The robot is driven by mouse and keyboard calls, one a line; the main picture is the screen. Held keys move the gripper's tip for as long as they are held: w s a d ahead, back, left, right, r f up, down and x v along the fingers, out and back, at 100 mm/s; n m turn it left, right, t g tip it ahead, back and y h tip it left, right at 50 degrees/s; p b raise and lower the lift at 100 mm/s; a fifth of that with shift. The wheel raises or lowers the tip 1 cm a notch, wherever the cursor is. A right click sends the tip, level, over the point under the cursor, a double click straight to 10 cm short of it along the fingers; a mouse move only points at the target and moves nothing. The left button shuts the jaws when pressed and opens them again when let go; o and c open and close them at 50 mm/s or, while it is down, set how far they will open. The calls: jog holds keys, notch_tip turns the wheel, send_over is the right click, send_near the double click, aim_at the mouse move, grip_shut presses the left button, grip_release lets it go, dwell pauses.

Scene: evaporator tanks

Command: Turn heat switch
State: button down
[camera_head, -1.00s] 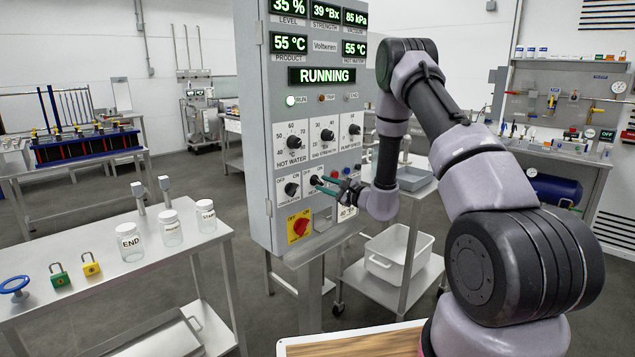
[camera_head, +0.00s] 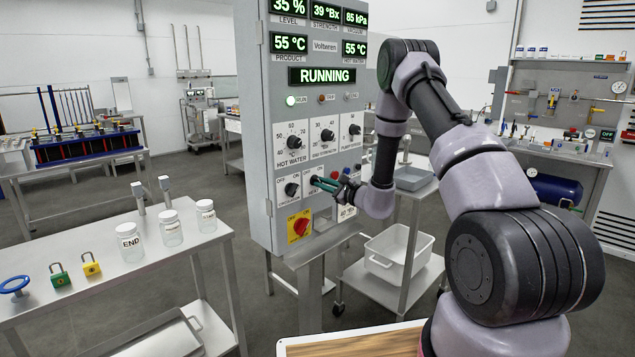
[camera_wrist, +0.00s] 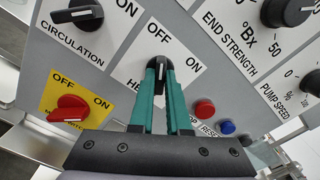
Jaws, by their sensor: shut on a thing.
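The heat switch is a black knob with a white pointer line (camera_wrist: 159,72) on a white OFF/ON plate in the wrist view. In the head view the heat switch (camera_head: 314,180) sits low on the grey control panel (camera_head: 258,150). My gripper (camera_wrist: 161,66) has teal fingers closed on both sides of the knob. It also shows in the head view (camera_head: 322,183), reaching in from the right. The pointer stands roughly in line with the fingers in the wrist view. The fingers hide part of the knob and of the HEAT label.
The circulation knob (camera_wrist: 78,13) is left of the heat switch, the red main switch (camera_wrist: 68,108) below left. Red (camera_wrist: 205,108) and blue (camera_wrist: 227,127) buttons lie close to the right. The panel display reads RUNNING (camera_head: 321,76). A table with jars (camera_head: 130,242) stands left.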

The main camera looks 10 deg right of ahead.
jog(key=shift+m, duration=1.1)
jog(key=shift+m, duration=1)
